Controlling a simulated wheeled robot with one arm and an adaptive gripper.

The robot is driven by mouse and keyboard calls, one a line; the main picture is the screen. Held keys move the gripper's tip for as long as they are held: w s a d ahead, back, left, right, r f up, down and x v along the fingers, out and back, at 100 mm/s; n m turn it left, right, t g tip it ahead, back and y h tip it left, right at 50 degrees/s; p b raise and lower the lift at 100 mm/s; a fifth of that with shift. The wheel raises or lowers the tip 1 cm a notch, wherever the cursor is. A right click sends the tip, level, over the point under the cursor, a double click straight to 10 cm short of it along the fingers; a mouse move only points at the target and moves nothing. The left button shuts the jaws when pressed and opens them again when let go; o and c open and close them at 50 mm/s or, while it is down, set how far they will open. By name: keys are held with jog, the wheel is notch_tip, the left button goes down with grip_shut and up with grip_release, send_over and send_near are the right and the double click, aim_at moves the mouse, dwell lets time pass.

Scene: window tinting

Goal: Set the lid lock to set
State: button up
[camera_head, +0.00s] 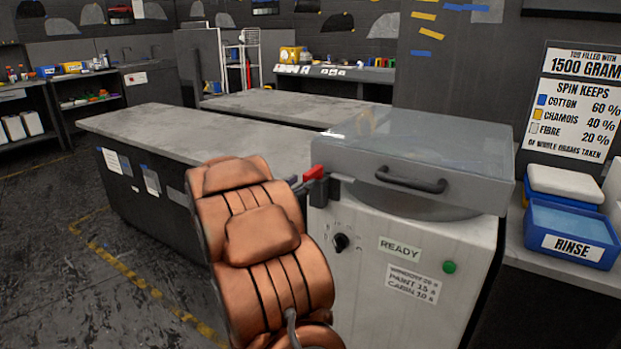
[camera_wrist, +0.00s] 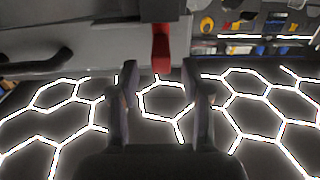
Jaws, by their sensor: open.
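The lid lock is a red lever (camera_head: 314,172) on a dark mount at the left front corner of the spin machine (camera_head: 400,255). In the wrist view the red lever (camera_wrist: 161,48) hangs ahead of my open gripper (camera_wrist: 160,84), in line with the gap between the fingers. The fingers look short of it, and nothing is between them. In the head view my copper arm hides most of the gripper; a dark finger part (camera_head: 298,185) shows just left of the lever. The grey lid (camera_head: 450,150) is down, with a dark handle (camera_head: 410,180) in front.
The machine's front has a dark knob (camera_head: 341,242), a READY label (camera_head: 400,250) and a green button (camera_head: 449,267). A blue RINSE tub (camera_head: 572,232) stands on the right counter. A long grey-topped bench (camera_head: 190,135) is behind my arm. The floor (camera_head: 80,250) at the left is clear.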

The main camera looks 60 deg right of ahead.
aim_at(313, 176)
jog(key=shift+w+d, duration=0.15)
jog(key=shift+d, duration=2.8)
jog(key=shift+c, duration=0.4)
grip_shut()
